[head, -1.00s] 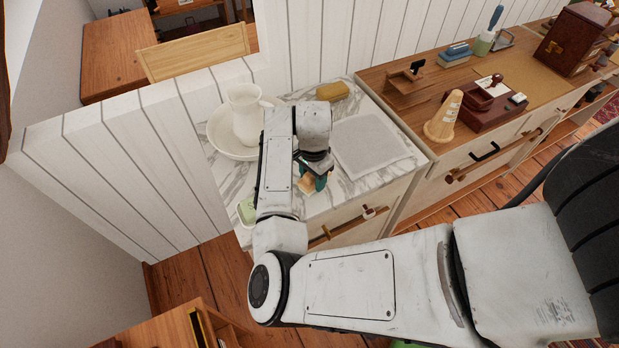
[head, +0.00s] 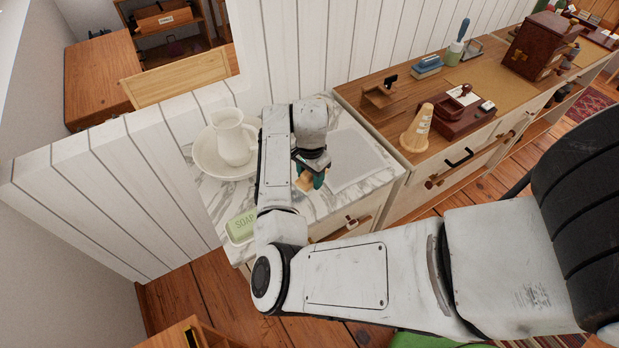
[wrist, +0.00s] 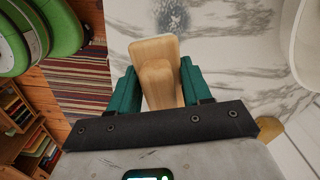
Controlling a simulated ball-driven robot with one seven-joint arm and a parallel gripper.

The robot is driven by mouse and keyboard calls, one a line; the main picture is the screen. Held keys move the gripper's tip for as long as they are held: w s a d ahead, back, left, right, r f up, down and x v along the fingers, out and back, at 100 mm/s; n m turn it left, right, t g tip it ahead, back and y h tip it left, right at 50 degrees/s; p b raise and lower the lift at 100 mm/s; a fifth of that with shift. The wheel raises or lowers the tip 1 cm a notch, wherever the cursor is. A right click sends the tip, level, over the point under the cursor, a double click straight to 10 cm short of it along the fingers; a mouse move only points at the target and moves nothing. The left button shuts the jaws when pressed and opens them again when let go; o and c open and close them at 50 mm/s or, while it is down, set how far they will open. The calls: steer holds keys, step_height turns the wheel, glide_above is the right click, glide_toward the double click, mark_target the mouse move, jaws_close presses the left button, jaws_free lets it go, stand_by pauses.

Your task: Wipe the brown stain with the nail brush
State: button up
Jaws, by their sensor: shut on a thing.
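My gripper (head: 308,180) is over the marble washstand top (head: 210,187), its green fingers shut on the wooden nail brush (head: 304,185). In the wrist view the brush (wrist: 153,50) shows as a pale wooden block with a raised grip, held between the two fingers (wrist: 153,88). Its underside is hidden, so I cannot tell whether it touches the marble. A dark, speckled grey-brown patch (wrist: 173,17) lies on the marble just beyond the brush's end in the wrist view; it may be the stain. My arm hides part of the top in the head view.
A white jug (head: 232,138) stands in a basin (head: 208,160) left of my arm. A green soap (head: 242,226) lies near the front left edge. A grey cloth or mat (head: 352,160) lies right of my gripper. A wooden cabinet top (head: 400,125) with several objects adjoins at right.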

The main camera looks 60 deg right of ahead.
steer(key=shift+r+p, duration=0.95)
steer(key=shift+r, duration=0.45)
